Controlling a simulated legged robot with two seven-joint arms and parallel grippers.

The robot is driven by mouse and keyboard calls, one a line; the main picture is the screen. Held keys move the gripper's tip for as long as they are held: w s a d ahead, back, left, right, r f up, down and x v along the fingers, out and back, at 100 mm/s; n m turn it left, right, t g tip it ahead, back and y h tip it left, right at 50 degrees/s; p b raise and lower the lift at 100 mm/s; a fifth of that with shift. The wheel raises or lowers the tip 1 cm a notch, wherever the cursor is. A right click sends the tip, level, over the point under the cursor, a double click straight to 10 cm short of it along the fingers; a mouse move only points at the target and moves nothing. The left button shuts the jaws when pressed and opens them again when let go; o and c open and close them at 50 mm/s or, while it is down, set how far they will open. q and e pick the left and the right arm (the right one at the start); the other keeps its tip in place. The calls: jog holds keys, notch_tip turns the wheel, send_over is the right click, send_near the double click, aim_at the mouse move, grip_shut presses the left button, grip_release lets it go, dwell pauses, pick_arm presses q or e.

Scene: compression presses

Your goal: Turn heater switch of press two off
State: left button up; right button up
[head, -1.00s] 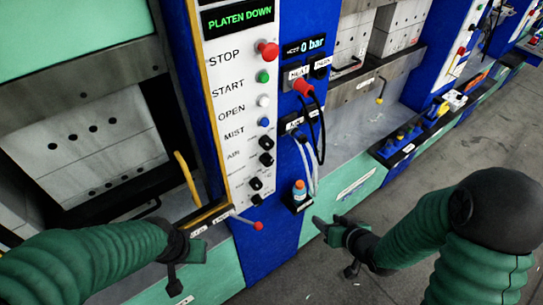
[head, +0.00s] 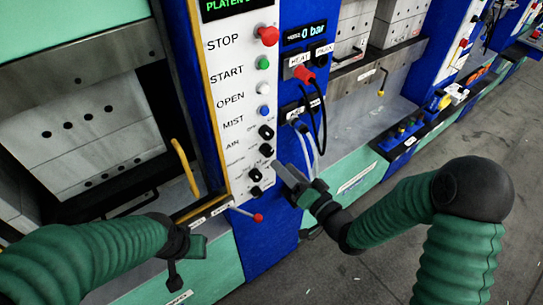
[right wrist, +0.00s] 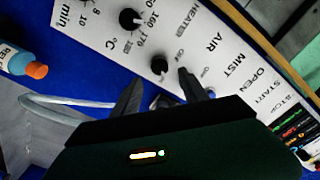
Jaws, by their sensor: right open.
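The heater switch is a black knob (head: 266,149) on the white control panel (head: 222,70), below the AIR switch (head: 266,132). In the right wrist view the black knob (right wrist: 160,65) by the HEATER label lies just past the fingertips; its exact setting is too small to read. My right gripper (head: 286,172) is open and empty, in front of the panel's lower right edge. In the right wrist view its fingers (right wrist: 163,82) point at the knob from either side, apparently not touching it. My left gripper (head: 196,245) is low at the left; its fingers are unclear.
The temperature dial (right wrist: 130,18) is beside the heater switch. A red-ended lever (head: 257,218) sticks out below the panel. Cables (head: 318,130) hang from the blue column. A bottle with an orange cap (right wrist: 25,62) stands near. Grey floor is free at the right.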

aim_at(271, 154)
jog(key=p+x, duration=0.1)
jog(key=x, duration=0.6)
jog(key=shift+d, duration=0.1)
jog(key=shift+c, duration=0.4)
grip_shut()
